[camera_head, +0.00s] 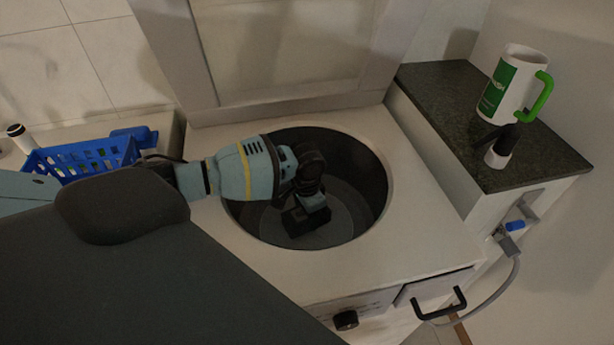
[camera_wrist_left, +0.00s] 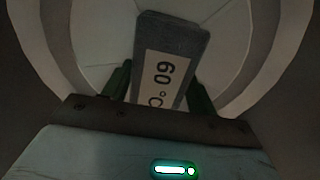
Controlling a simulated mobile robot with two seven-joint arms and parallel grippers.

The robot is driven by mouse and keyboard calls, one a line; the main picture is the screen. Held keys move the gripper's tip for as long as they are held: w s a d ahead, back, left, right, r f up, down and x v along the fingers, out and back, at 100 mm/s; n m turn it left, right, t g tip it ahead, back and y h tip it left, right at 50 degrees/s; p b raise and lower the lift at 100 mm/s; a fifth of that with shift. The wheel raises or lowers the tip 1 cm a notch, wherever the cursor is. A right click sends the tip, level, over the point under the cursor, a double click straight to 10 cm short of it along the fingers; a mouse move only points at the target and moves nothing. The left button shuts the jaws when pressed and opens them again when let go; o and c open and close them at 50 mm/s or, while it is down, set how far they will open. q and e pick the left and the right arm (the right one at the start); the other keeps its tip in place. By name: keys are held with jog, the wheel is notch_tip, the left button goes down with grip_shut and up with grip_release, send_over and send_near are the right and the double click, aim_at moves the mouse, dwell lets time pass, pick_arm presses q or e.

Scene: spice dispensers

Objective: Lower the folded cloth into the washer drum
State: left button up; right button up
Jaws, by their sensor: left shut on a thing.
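The washer drum (camera_head: 368,185) is a dark round opening in the top of the white machine. My left arm comes in from the left, and my left gripper (camera_head: 308,214) points down inside the drum. In the left wrist view it is shut on a grey block-like piece with a white "60°C" label, which I take as the folded cloth (camera_wrist_left: 172,38). The cloth is between the two dark fingers, with the pale drum floor (camera_wrist_left: 100,28) behind it. In the head view the cloth is hard to tell from the dark gripper. My right gripper is not in view.
The raised lid (camera_head: 290,60) stands behind the drum. A blue basket (camera_head: 85,158) is at the left. A green-and-white jug (camera_head: 503,85) and a small dark-topped bottle (camera_head: 498,150) stand on the dark counter (camera_head: 450,110) at the right. The white top right of the drum is clear.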

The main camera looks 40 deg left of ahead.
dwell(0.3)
pick_arm(q)
jog(key=o, duration=1.1)
jog(key=shift+r+p, duration=0.6)
jog(key=shift+r, duration=3.25)
